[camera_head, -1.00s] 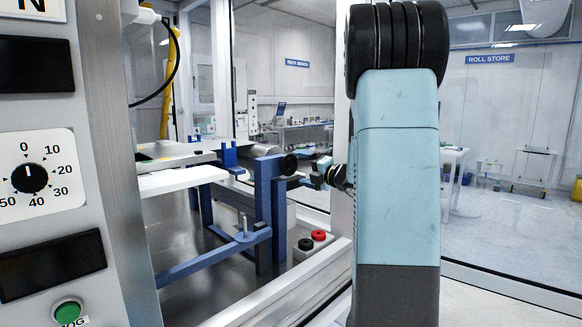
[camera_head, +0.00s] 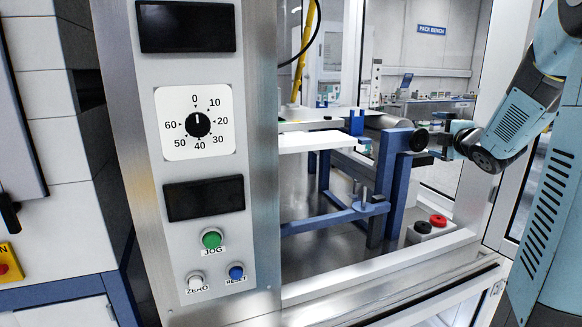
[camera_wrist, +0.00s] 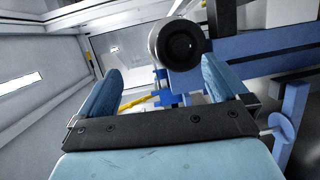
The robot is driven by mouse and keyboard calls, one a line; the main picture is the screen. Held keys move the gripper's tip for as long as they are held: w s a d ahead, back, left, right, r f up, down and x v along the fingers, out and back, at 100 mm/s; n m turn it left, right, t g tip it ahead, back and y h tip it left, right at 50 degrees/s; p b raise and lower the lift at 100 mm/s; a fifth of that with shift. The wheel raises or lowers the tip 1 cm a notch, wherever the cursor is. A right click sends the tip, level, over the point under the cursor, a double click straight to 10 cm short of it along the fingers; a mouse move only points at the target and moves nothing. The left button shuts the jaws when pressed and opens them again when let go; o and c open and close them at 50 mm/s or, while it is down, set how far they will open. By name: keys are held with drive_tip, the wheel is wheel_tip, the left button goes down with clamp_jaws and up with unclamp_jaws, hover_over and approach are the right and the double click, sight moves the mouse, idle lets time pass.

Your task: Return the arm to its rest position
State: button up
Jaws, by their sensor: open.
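My arm reaches in from the right edge of the head view. My gripper (camera_head: 436,152) is beside a round black knob (camera_head: 419,139) on the blue frame (camera_head: 393,180) inside the machine. In the wrist view my gripper (camera_wrist: 162,82) has its two blue fingers spread wide, with nothing held between them. The knob (camera_wrist: 180,44) shows beyond the fingertips, between them and toward the right one. It looks clear of both fingers, but the exact gap is hard to tell.
A control panel at left has a dial (camera_head: 198,124), a green JOG button (camera_head: 211,239), a white ZERO button (camera_head: 195,281) and a blue RESET button (camera_head: 236,272). Red (camera_head: 438,220) and black (camera_head: 422,227) buttons sit below the knob. A window post (camera_head: 487,130) stands close to my arm.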

drive_tip(key=s+a+f+m+g, duration=0.2)
drive_tip(key=s+a+m, duration=0.4)
drive_tip(key=s, duration=0.5)
drive_tip(key=s+a+f+m+g, duration=0.2)
drive_tip(key=s+a+m+g, duration=0.3)
drive_tip(key=s, duration=0.6)
drive_tip(key=s+a+f+m+g, duration=0.3)
drive_tip(key=s+a+m, duration=0.4)
drive_tip(key=s, duration=0.4)
drive_tip(key=shift+s+a+m+g+h, duration=0.3)
drive_tip(key=shift+a+g+h, duration=0.15)
drive_tip(key=shift+g, duration=0.25)
